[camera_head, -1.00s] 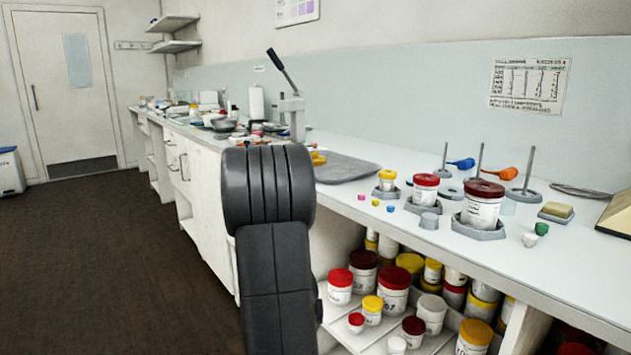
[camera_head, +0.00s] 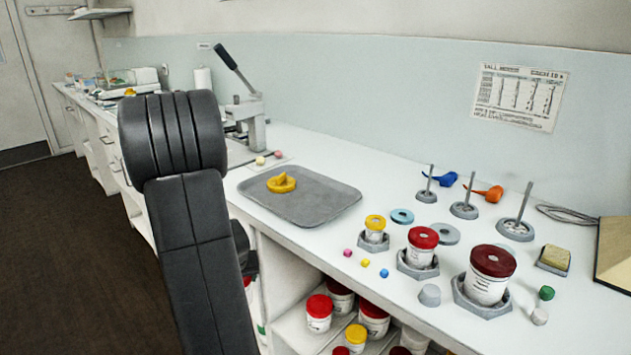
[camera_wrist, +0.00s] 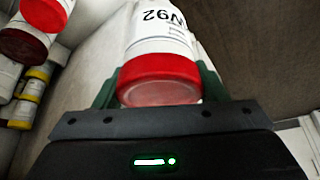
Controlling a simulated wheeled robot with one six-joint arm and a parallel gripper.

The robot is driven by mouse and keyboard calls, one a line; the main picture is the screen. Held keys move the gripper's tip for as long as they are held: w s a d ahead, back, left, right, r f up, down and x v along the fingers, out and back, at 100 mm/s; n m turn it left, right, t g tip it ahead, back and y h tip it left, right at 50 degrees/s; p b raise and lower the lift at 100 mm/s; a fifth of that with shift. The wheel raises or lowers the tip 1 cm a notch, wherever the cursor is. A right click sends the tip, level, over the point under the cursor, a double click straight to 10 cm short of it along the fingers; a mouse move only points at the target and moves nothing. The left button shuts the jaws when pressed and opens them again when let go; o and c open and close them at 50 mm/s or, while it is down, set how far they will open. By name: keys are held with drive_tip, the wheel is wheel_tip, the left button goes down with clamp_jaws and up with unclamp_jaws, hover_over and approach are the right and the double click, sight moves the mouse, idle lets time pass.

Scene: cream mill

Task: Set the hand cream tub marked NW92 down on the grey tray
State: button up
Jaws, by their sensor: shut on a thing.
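The hand cream tub (camera_wrist: 158,48) is white with a red lid, and its label reads "92" after a partly cut-off letter. It shows in the wrist view, lid toward the camera. My gripper (camera_wrist: 158,85) is shut on it, with a green finger on each side. In the head view my dark arm hides the gripper and the held tub. The grey tray (camera_head: 325,207) lies on the white counter, right of my arm in the head view. A yellow ring-shaped thing (camera_head: 281,183) rests on its left part; the rest of the tray is bare.
Right of the tray, tubs with yellow (camera_head: 375,228), red (camera_head: 422,246) and dark red (camera_head: 490,272) lids stand in grey holders among small coloured pieces. A lever press (camera_head: 245,110) stands behind. Lidded tubs fill the shelf (camera_head: 292,328) below the counter.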

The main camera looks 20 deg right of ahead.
wheel_tip(320, 180, up, 21)
drive_tip(key=p, duration=1.9)
drive_tip(key=s+d+r, duration=0.4)
drive_tip(key=d+r, duration=0.2)
drive_tip(key=d, duration=0.5)
drive_tip(key=s+d+r, duration=0.4)
drive_tip(key=d+r, duration=0.2)
drive_tip(key=d, duration=0.5)
drive_tip(key=shift+s+d+r+m, duration=0.15)
drive_tip(key=shift+s+r+m, duration=0.1)
drive_tip(key=shift+s+m, duration=0.1)
